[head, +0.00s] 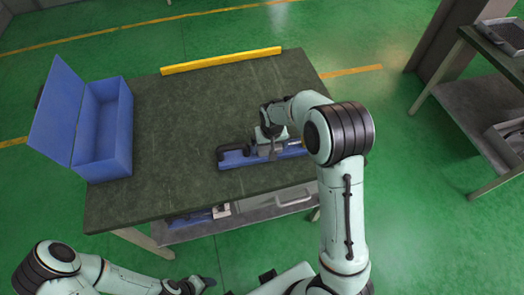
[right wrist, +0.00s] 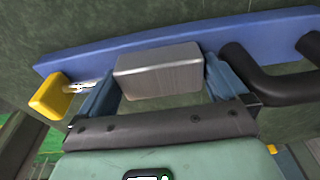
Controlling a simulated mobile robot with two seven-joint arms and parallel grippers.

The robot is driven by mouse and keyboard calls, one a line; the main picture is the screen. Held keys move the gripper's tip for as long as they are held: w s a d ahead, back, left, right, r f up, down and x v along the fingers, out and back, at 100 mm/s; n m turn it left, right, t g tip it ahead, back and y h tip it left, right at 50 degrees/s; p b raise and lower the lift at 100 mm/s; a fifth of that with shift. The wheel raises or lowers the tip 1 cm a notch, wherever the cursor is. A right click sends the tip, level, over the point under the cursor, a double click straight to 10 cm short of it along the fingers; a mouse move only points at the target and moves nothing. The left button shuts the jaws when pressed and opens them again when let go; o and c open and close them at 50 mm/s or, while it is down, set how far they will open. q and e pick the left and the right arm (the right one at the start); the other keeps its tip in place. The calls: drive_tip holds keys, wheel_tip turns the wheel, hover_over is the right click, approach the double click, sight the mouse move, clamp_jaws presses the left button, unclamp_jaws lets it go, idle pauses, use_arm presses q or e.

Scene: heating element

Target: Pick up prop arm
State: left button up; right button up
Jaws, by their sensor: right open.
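The piece that I take to be the prop arm (head: 234,159) lies on the dark green table. It has a blue bar, a black bent tube at its left end and a grey metal block. My right gripper (head: 268,150) is over its middle. In the right wrist view, the metal block (right wrist: 157,72) sits between the two open fingers of the right gripper (right wrist: 162,68), in front of the blue bar (right wrist: 120,52). The black tube (right wrist: 265,80) is at the right and a yellow end (right wrist: 48,95) at the left. My left gripper (head: 200,284) is low, off the table; its fingers are unclear.
An open blue box (head: 118,125) with a raised lid stands at the table's left. A yellow bar (head: 220,61) lies along the back edge. The table top (head: 185,110) between them is clear. Another bench (head: 480,120) stands at the far right.

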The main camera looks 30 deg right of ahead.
drive_tip(key=c, duration=1)
drive_tip(key=shift+r, duration=0.1)
drive_tip(key=c, duration=0.3)
